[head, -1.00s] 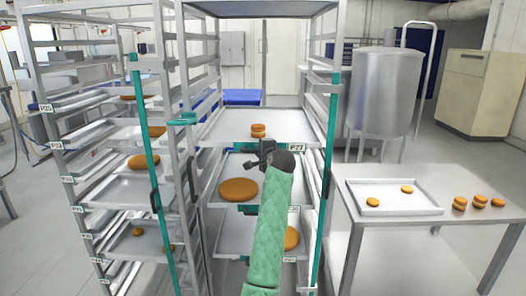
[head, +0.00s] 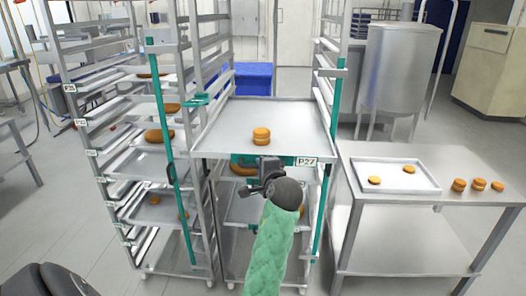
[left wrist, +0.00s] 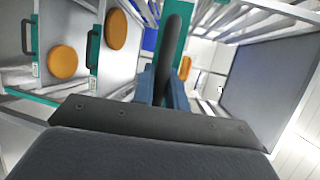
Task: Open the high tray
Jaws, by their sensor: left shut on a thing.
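The high tray (head: 215,140) is a flat metal tray with a teal front strip and the label P27. It juts forward from the rack, in front of the right teal post. A stacked orange filled round (head: 261,136) stands on it. My left gripper (head: 268,176), on a green-sleeved arm, is at the middle of the tray's front edge, shut on its handle, which the gripper mostly hides. My right gripper is not in view.
Lower trays with orange rounds sit beneath the high tray. Another rack (head: 172,170) with several trays stands close on the left. A metal table (head: 440,215) at right bears a white tray (head: 395,184) and loose rounds. A steel tank (head: 395,70) stands behind it.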

